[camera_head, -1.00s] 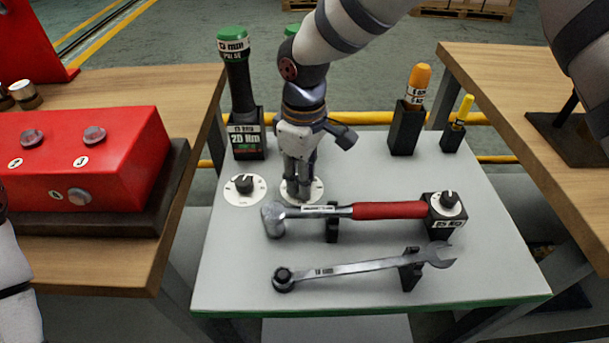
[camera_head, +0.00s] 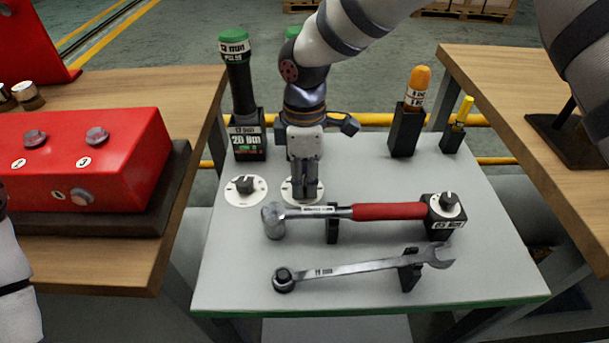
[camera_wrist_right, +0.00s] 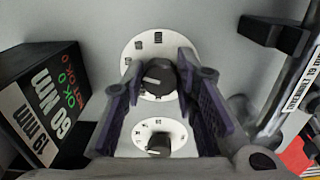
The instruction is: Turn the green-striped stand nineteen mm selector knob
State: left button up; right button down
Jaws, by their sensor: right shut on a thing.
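My right gripper (camera_head: 304,190) points down over a white dial plate (camera_head: 290,196) on the grey table. In the right wrist view its two fingers (camera_wrist_right: 160,75) are shut on the black selector knob (camera_wrist_right: 165,88), whose white pointer line faces left. The knob stands on a round white dial (camera_wrist_right: 146,45). Beside it is a black stand (camera_wrist_right: 40,110) marked 19 mm and 60 Nm. In the head view my arm hides most of that stand; a green cap (camera_head: 292,31) shows behind the arm. My left gripper is out of view.
Another dial knob (camera_head: 246,184) sits close on the left; it also shows in the wrist view (camera_wrist_right: 160,145). A green-capped 20 Nm stand (camera_head: 247,135) stands behind it.

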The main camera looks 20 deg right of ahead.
aim_at(304, 180)
jog(key=c, duration=1.3)
grip_release()
notch_tip(304, 180, up, 12)
